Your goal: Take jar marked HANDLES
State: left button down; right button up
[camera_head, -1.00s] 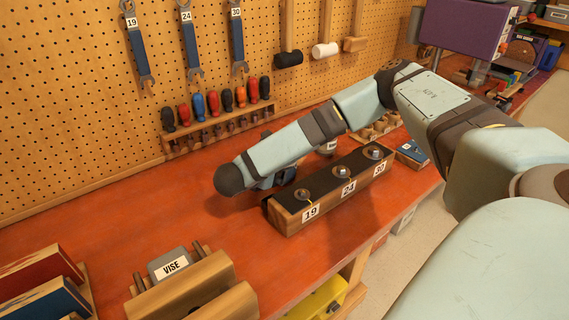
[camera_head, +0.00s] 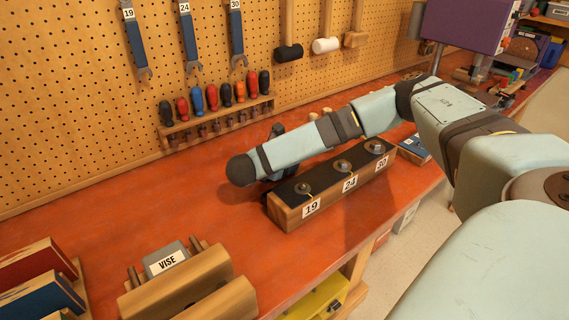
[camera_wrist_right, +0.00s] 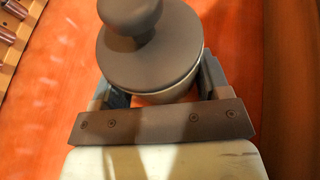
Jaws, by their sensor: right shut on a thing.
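A jar (camera_wrist_right: 150,58) with a grey lid and a round knob fills the top of the right wrist view. My right gripper (camera_wrist_right: 163,88) is shut on its body, one finger on each side. The jar's marking does not show, so I cannot read HANDLES on it. In the head view my right forearm hides the jar and most of the gripper. I cannot tell whether the jar touches the bench. My left gripper is not in view.
The orange bench (camera_head: 150,215) is clear left of my arm. A wooden block (camera_head: 330,192) marked 19, 24, 30 stands in front of the arm. A screwdriver rack (camera_head: 220,122) stands by the pegboard.

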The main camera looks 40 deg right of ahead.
jog(key=shift+r, duration=0.15)
